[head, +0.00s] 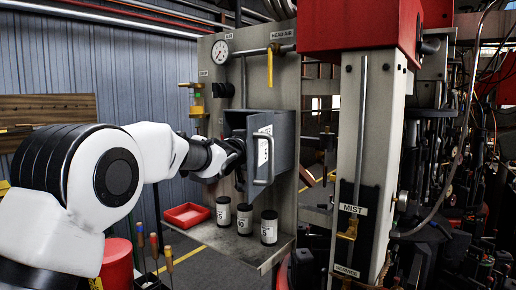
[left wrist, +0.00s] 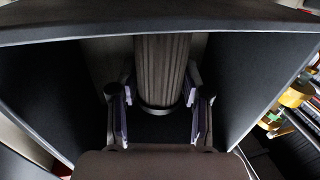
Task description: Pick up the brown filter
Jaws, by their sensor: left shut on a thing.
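The brown filter (left wrist: 163,65) is a ribbed upright cylinder inside a dark grey box (head: 284,145). In the left wrist view its lower end sits between my left gripper's (left wrist: 160,108) two fingers, which are shut on it from both sides. In the head view my left arm reaches into the box from the left. The fingers and the filter are hidden there behind the box's open door (head: 263,178) with its handle. My right gripper is not in view.
A pressure gauge (head: 220,52) and yellow valve (head: 271,62) are above. The box walls stand close around the gripper.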

